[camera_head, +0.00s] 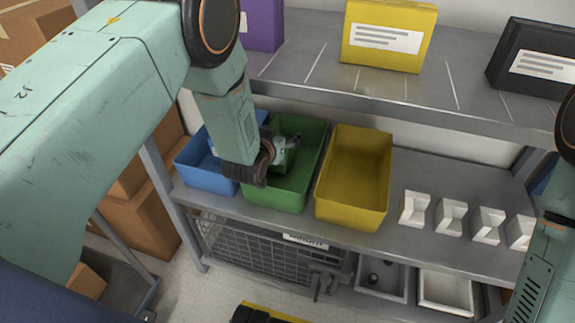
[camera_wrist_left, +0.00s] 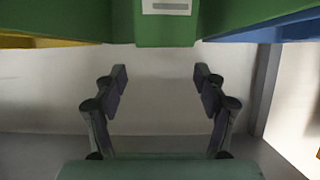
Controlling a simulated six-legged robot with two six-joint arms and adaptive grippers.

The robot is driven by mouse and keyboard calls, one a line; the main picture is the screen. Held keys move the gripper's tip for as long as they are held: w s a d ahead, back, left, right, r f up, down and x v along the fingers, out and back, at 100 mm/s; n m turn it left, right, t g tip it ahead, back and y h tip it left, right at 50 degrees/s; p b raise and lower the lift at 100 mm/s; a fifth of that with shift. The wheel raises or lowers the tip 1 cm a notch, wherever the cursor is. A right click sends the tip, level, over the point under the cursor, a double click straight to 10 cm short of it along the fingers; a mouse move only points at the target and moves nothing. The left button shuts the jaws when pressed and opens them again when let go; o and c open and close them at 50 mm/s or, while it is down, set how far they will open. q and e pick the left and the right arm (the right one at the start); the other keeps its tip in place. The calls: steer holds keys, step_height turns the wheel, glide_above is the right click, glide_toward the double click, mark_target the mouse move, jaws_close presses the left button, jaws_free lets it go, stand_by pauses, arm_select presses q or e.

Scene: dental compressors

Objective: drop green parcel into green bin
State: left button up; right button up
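The green bin (camera_head: 283,195) stands on the middle shelf between a blue and a yellow bin. My left gripper (camera_head: 287,150) reaches down over its back part; the wrist and arm hide some of the bin. In the left wrist view the fingers (camera_wrist_left: 160,75) stand apart with nothing between them. Beyond their tips a green block with a white label (camera_wrist_left: 165,25), which looks like the green parcel, overlaps the wide green of the bin (camera_wrist_left: 95,20). How deep it sits is not clear. My right arm shows at the right edge; its gripper is out of view.
The blue bin (camera_head: 205,160) and yellow bin (camera_head: 352,180) stand close on either side. Above hangs a shelf with purple (camera_head: 262,22), yellow (camera_head: 387,35) and black (camera_head: 533,58) parcels. Several white holders (camera_head: 450,215) stand right of the bins.

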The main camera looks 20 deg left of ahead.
arm_select(q)
steer(key=shift+o, duration=0.6)
steer(key=shift+s, duration=0.1)
steer(key=v, duration=1.2)
steer(key=shift+w, duration=0.2)
steer(key=x, duration=1.2)
steer(key=shift+s+r+p, duration=0.1)
steer(key=shift+r+p, duration=0.35)
steer(key=shift+p, duration=0.05)
steer(key=shift+r+p, duration=0.3)
steer(key=shift+r, duration=0.2)
